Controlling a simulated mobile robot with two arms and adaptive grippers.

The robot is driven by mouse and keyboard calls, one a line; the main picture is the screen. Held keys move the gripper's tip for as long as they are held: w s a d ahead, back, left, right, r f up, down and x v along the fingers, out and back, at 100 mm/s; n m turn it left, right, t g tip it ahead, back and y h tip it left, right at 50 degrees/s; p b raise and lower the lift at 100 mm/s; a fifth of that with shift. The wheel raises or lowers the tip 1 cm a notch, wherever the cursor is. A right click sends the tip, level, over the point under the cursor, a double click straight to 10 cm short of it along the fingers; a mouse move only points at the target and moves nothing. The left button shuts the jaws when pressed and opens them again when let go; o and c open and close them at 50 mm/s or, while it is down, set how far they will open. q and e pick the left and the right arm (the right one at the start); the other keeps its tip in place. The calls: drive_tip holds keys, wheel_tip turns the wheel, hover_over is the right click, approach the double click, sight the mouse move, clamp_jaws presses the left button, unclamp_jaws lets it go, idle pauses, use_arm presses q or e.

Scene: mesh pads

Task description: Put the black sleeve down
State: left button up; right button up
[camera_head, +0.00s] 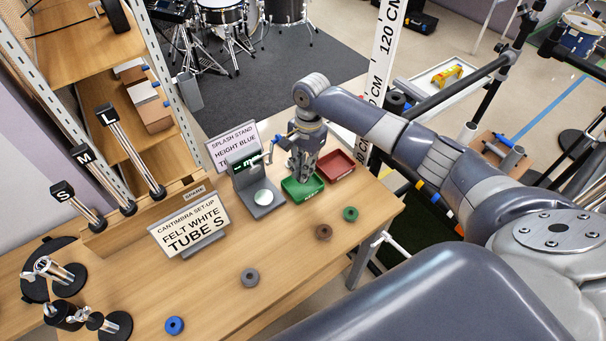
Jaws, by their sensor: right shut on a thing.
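My right gripper (303,174) comes in from the right and points down over the green tray (311,192) on the wooden table. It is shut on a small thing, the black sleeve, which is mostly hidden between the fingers. I cannot tell whether the sleeve touches the tray floor. My left gripper is not in view.
A red tray (336,167) stands right of the green one. A grey scale (262,207) with a screen stands left. Green (350,213), brown (323,232), grey (250,277) and blue (175,325) rings lie on the table.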

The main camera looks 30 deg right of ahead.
wheel_tip(320, 180, down, 3)
drive_tip(key=shift+f+p, duration=0.1)
drive_tip(key=shift+p, duration=0.2)
drive_tip(key=shift+f, duration=0.2)
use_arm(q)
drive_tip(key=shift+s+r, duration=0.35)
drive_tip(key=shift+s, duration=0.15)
use_arm(e)
drive_tip(key=shift+f, duration=0.1)
drive_tip(key=o, duration=0.6)
drive_tip(key=shift+o, duration=0.2)
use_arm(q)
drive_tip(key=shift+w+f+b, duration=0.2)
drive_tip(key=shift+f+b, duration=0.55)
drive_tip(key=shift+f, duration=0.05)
use_arm(e)
wheel_tip(320, 180, up, 12)
drive_tip(key=d, duration=0.1)
drive_tip(key=shift+w+d, duration=0.2)
drive_tip(key=shift+w, duration=0.1)
